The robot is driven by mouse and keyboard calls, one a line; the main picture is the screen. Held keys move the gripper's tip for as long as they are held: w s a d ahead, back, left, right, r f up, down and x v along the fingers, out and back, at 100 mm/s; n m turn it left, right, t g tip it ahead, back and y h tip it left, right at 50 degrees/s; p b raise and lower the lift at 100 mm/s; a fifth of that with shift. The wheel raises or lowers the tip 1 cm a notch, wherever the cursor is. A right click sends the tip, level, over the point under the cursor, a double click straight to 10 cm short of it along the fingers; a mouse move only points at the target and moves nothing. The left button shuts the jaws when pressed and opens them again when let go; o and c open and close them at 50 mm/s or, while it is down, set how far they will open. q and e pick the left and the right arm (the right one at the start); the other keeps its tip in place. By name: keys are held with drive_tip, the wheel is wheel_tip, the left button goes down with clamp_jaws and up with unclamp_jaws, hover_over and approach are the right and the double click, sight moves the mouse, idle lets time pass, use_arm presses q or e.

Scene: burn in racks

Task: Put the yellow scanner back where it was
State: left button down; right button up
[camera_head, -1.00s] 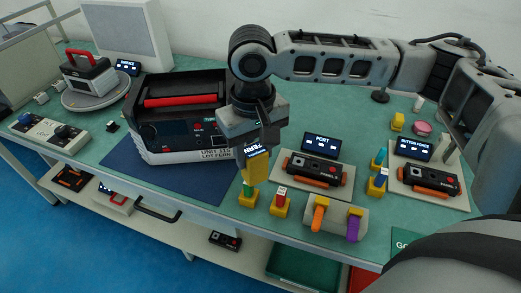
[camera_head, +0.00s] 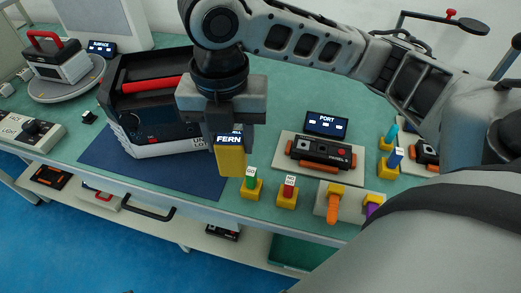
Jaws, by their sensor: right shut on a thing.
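The yellow scanner (camera_head: 231,160) has a dark screen with light lettering that reads FERN. My right gripper (camera_head: 222,122) points down and is shut on the scanner's upper part. My left gripper is not in view.
The large unit (camera_head: 155,105) with a red handle stands on the blue mat (camera_head: 100,150). GO (camera_head: 251,187) and NO GO (camera_head: 288,192) gauges in yellow blocks stand close right of the scanner. A grey holder (camera_head: 349,205) and a panel device (camera_head: 322,153) are further right.

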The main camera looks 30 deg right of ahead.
drive_tip(key=shift+s+n, duration=0.1)
drive_tip(key=shift+n, duration=0.8)
drive_tip(key=w+d+f, duration=0.2)
drive_tip(key=d+f, duration=0.1)
drive_tip(key=f, duration=0.1)
drive_tip(key=w+d+f, duration=0.3)
drive_tip(key=d+f, duration=0.1)
drive_tip(key=w+d+f, duration=0.3)
drive_tip(key=d+f, duration=0.1)
drive_tip(key=f, duration=0.1)
drive_tip(key=shift+w+d+b, duration=0.1)
drive_tip(key=shift+w+b, duration=0.05)
drive_tip(key=shift+b, duration=0.25)
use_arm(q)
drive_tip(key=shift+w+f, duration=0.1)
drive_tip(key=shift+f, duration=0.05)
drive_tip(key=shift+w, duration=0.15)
use_arm(e)
drive_tip(key=o, duration=1.1)
drive_tip(key=shift+f, duration=0.1)
